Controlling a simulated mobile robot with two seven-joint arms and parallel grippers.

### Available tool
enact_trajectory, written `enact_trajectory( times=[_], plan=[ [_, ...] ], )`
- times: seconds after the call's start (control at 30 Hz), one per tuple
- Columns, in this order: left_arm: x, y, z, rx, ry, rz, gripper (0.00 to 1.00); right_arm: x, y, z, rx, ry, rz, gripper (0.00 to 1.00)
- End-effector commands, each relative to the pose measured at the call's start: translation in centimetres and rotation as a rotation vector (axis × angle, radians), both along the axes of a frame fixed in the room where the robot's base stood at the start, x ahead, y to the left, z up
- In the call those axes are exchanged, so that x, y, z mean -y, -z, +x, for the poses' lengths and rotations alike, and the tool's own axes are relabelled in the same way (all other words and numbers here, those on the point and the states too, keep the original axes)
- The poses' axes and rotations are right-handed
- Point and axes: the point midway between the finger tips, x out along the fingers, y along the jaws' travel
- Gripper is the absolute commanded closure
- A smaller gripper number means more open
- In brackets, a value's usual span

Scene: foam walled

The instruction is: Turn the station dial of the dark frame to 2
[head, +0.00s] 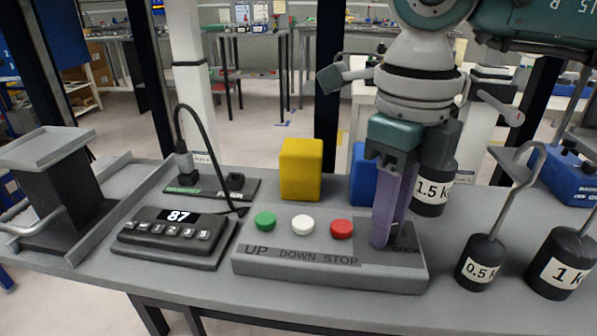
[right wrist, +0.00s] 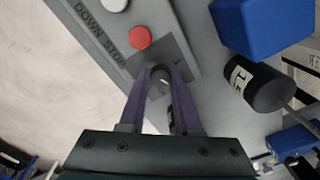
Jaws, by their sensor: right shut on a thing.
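A grey control box (head: 330,272) lies on the bench with green, white and red buttons and the words UP, DOWN and STOP. At its right end is a darker square plate (head: 408,236); it also shows in the right wrist view (right wrist: 176,52). A small dark dial knob (right wrist: 160,76) stands on this plate. My right gripper (head: 385,240) points down over the plate, its purple fingers shut on the knob, one on each side in the right wrist view (right wrist: 158,85). The fingers hide the knob in the head view, and I cannot read its setting. My left gripper is not in view.
A yellow block (head: 301,170) and a blue block (head: 363,175) stand behind the box. Weights marked 1.5 (head: 430,195), 0.5 (head: 480,265) and 1 (head: 562,265) stand at the right. A keypad (head: 175,236) showing 87 lies left of the box.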

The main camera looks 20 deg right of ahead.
Motion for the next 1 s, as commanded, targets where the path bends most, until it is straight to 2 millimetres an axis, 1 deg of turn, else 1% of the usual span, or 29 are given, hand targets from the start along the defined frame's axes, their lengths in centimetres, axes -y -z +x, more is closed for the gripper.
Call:
enact_trajectory(
  times=[0.23, 0.63, 0.67, 0.9, 1.0],
  plan=[
    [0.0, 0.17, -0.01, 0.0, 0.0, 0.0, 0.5, -0.01, -0.07, 0.02, 0.001, -0.044, 0.0, 1.0],
    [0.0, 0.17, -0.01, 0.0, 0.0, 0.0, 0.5, -0.02, -0.1, 0.02, 0.001, -0.048, 0.0, 1.0],
    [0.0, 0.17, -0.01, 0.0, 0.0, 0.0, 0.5, -0.02, -0.1, 0.02, 0.001, -0.048, 0.0, 0.65],
    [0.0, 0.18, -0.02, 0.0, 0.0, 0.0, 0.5, -0.02, -0.06, 0.01, 0.001, -0.047, 0.0, 0.38],
    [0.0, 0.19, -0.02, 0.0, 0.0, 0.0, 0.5, -0.02, -0.04, 0.01, 0.001, -0.047, 0.0, 0.38]
  ],
)
